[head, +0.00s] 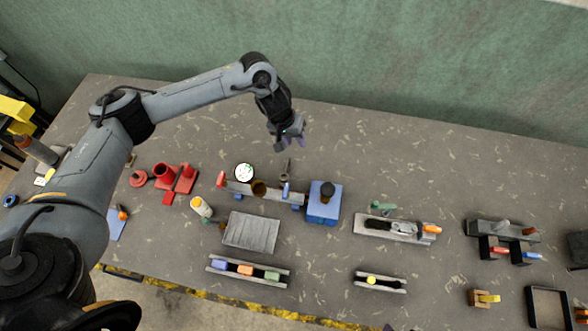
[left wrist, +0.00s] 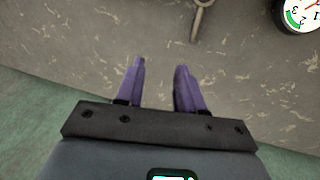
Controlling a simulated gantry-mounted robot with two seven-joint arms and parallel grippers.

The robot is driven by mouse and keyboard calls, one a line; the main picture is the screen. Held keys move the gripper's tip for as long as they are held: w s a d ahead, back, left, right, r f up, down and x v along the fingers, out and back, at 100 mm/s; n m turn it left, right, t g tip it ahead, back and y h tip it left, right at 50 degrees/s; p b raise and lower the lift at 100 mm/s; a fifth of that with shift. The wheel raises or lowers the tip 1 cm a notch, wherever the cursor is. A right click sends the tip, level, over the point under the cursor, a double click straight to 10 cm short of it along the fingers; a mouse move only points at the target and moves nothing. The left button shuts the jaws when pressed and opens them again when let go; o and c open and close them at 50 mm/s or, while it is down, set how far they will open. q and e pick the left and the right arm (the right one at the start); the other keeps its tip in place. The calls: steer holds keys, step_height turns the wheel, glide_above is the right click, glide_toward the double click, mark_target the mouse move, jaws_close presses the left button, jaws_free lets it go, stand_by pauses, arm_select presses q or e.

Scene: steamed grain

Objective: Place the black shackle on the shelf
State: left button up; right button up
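My left gripper (head: 290,143) hangs above the back half of the table, just behind a small grey-brown looped metal piece (head: 287,166). In the left wrist view its two purple fingers (left wrist: 158,68) stand apart with nothing between them, and the looped piece (left wrist: 200,18) lies ahead of them at the top edge. I cannot make out a black shackle for certain; a dark piece (head: 376,223) lies in the long grey tray. A raised grey rack (head: 488,228) at the right looks like a shelf. Only a small purple tip, perhaps my right gripper, shows at the bottom edge.
A round dial (head: 244,172), a narrow grey rack (head: 240,188) and a blue box (head: 322,212) stand in front of the gripper. Red parts (head: 167,173) lie to the left. A ribbed grey plate (head: 251,232) is nearer. The table's back right is clear.

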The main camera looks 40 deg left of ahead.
mark_target(286, 167)
arm_select(q)
steer(key=s+a+f+n+g+p, duration=0.1)
steer(key=s+a+f, duration=0.2)
steer(key=s, duration=0.1)
steer(key=x, duration=1)
steer(key=shift+s+d, duration=0.1)
steer(key=shift+s, duration=0.2)
steer(key=shift+f, duration=0.65)
arm_select(e)
steer(key=shift+w+d+r, duration=0.2)
steer(key=shift+d+r, duration=0.1)
steer(key=shift+r, duration=0.25)
steer(key=shift+w+d+r, duration=0.15)
steer(key=shift+d+r, duration=0.1)
steer(key=shift+r, duration=0.3)
arm_select(q)
jaws_close()
arm_select(e)
steer(key=shift+d, duration=0.15)
